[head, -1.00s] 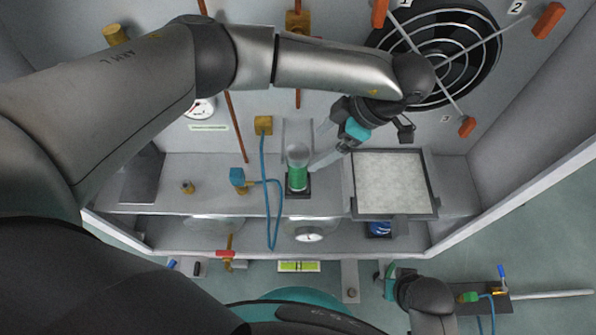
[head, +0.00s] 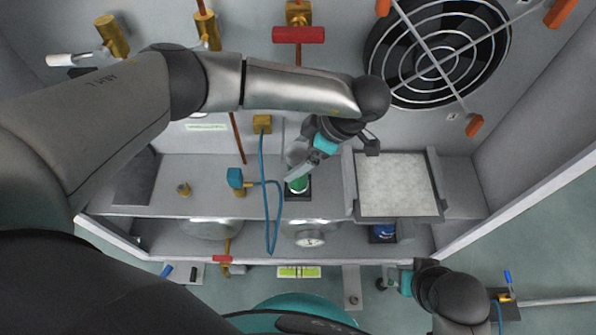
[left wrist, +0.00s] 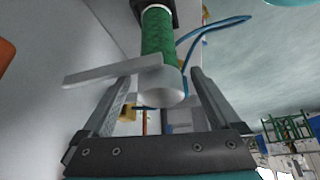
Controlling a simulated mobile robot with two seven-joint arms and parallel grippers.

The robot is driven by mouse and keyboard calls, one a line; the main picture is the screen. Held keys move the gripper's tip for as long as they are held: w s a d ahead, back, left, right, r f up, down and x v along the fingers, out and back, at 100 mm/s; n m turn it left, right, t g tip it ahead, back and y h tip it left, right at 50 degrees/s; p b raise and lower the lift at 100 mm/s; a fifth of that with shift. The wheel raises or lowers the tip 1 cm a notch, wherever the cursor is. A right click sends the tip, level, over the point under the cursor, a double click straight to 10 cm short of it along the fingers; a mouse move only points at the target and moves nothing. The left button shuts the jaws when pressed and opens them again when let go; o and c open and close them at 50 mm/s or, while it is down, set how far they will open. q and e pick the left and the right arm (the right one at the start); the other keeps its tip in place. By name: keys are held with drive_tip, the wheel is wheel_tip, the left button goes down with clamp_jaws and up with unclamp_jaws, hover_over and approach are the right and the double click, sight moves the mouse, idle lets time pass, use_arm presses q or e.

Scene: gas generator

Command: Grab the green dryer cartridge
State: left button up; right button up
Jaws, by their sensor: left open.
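The green dryer cartridge (head: 298,185) stands upright in a dark square holder on the cabinet shelf, its upper part mostly hidden by my left gripper (head: 299,163). In the left wrist view the cartridge's green body (left wrist: 157,38) ends in a pale rounded cap (left wrist: 165,92). The open fingers of my left gripper (left wrist: 162,77) lie on either side of the cap end. I cannot tell whether either finger touches it. My right gripper (head: 386,284) is low at the right, away from the cartridge; its jaws are too small to read.
A white filter panel (head: 392,184) in a dark frame stands just right of the cartridge. A pale bracket bar (left wrist: 110,72) passes close beside the cap. A round gauge (head: 309,239) sits below the shelf.

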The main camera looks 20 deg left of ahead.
use_arm(q)
drive_tip(key=shift+c, duration=0.3)
clamp_jaws()
idle(0.6)
